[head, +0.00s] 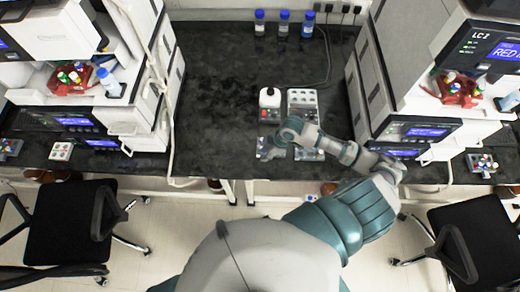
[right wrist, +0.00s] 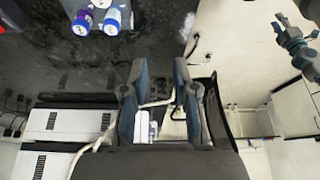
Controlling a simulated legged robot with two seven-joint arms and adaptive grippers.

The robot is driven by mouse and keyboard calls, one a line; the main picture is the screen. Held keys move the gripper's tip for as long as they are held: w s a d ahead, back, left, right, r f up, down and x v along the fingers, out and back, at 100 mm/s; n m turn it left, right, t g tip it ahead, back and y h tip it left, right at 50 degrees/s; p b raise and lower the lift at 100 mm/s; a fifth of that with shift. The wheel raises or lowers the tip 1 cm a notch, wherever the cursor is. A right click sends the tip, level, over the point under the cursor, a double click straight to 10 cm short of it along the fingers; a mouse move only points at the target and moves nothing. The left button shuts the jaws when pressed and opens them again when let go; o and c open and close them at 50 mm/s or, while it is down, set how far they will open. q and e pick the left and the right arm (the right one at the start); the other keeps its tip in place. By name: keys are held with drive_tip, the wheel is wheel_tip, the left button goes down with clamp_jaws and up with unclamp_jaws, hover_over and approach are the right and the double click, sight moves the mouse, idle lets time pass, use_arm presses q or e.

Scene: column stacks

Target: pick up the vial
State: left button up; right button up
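My right arm reaches over the dark bench in the head view, with its right gripper (head: 272,148) low near the bench's front edge. The same gripper in the right wrist view (right wrist: 157,75) has its two fingers apart with nothing held between them. Two small vials, one with a purple-blue cap (right wrist: 83,21) and one with a blue cap (right wrist: 112,20), show at the top of the right wrist view in a grey holder, off to the left of the fingers. I cannot tell which vial the task means.
Several blue-capped bottles (head: 284,22) stand at the bench's back. A black chair (head: 72,222) stands at left.

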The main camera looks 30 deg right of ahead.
drive_tip(key=w+d+r+n, duration=0.1)
drive_tip(key=w+d+r, duration=0.3)
drive_tip(key=d+r, duration=0.4)
drive_tip(key=x, duration=1.2)
drive_tip(key=shift+s+d+f+p, duration=0.15)
drive_tip(key=shift+d+f+p, duration=0.05)
drive_tip(key=shift+p, duration=0.2)
drive_tip(key=x, duration=0.5)
drive_tip(key=shift+s+a+f+p, duration=0.15)
drive_tip(key=shift+a+f+p, duration=0.05)
drive_tip(key=shift+p, duration=0.2)
drive_tip(key=c, duration=0.5)
